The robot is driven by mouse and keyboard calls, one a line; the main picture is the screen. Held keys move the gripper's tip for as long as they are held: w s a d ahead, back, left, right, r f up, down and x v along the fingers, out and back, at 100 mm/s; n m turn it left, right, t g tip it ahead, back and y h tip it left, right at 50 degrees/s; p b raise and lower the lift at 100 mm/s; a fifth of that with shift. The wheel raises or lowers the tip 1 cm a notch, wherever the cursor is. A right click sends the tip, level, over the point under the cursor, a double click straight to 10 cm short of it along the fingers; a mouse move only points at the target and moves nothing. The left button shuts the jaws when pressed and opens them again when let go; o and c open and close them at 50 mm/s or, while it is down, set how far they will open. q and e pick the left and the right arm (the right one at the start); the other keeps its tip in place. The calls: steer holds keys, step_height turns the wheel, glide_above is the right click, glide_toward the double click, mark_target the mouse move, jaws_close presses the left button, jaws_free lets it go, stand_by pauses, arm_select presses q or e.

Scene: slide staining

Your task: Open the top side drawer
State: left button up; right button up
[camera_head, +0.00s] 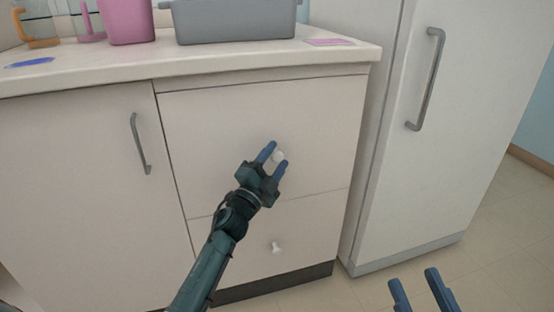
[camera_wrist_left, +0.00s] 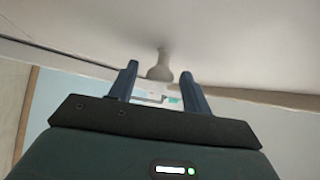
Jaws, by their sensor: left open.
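The top side drawer (camera_head: 220,125) is a pale front under the counter, and it looks closed. Its small white knob (camera_head: 278,156) sits between the blue fingertips of my left gripper (camera_head: 274,155). In the left wrist view the knob (camera_wrist_left: 161,66) shows between the two fingers of the open left gripper (camera_wrist_left: 160,78), with gaps on both sides. My right gripper (camera_head: 418,283) is at the bottom right over the floor, with its two fingers apart and nothing between them.
A lower drawer with a white knob (camera_head: 276,247) is below. A cabinet door with a metal handle (camera_head: 140,143) is on the left. A white fridge-like cabinet (camera_head: 450,150) stands on the right. The counter (camera_head: 110,72) holds a grey bin (camera_head: 235,22) and a pink container (camera_head: 127,22).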

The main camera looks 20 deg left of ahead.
arm_select(q)
steer(key=shift+w+d+r, duration=0.15)
steer(key=shift+w+r, duration=0.05)
steer(key=shift+w, duration=0.4)
jaws_close()
